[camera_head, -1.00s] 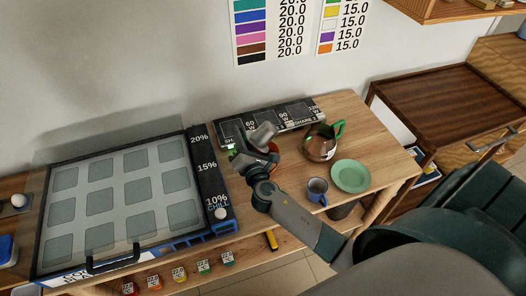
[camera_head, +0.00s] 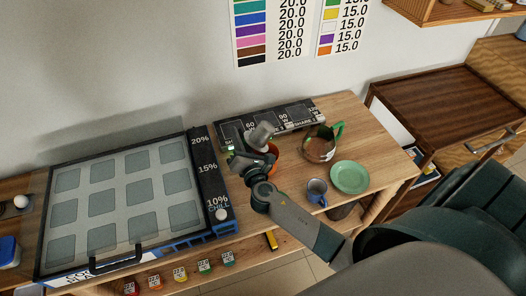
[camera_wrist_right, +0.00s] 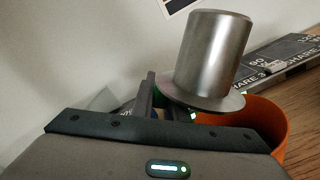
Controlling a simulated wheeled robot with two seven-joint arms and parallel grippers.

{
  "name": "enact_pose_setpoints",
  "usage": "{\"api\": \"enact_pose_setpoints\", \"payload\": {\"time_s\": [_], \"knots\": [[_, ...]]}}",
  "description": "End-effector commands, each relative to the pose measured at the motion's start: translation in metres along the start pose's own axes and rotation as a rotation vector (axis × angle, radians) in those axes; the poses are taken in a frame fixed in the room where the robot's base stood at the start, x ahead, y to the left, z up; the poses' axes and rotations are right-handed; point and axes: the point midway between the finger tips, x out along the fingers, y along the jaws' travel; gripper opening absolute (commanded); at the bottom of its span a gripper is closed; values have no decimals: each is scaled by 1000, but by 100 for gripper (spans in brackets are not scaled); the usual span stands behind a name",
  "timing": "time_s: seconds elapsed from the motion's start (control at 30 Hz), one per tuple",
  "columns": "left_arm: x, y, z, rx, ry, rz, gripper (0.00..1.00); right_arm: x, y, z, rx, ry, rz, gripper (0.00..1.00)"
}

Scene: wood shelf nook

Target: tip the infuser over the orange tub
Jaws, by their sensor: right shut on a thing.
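The infuser is a grey metal cylinder (camera_wrist_right: 210,50) with a wide flange at its lower end, slightly tilted in the wrist view. It also shows in the head view (camera_head: 262,133). My right gripper (camera_head: 250,157) is shut on it near the flange; the fingers (camera_wrist_right: 155,100) are partly hidden. The orange tub (camera_wrist_right: 268,120) stands right behind the gripper, with the infuser's flange over or beside its rim. In the head view only a part of the tub (camera_head: 273,152) shows behind my gripper. My left gripper is not in view.
A brown pot with a green handle (camera_head: 319,145), a green plate (camera_head: 350,177) and a blue mug (camera_head: 317,189) stand to the right. A dark labelled board (camera_head: 290,119) lies behind. A glass-lidded case (camera_head: 125,205) is at the left.

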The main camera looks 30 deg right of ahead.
Motion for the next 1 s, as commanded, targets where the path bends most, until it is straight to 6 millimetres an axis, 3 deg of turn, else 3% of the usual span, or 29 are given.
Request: {"api": "enact_pose_setpoints", "payload": {"time_s": [0.9, 1.0], "knots": [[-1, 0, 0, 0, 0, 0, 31, 0, 1, 1, -6, 0, 0, 0], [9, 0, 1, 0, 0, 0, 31, 0, -6, -7, 13, 0, 0, 0]]}}
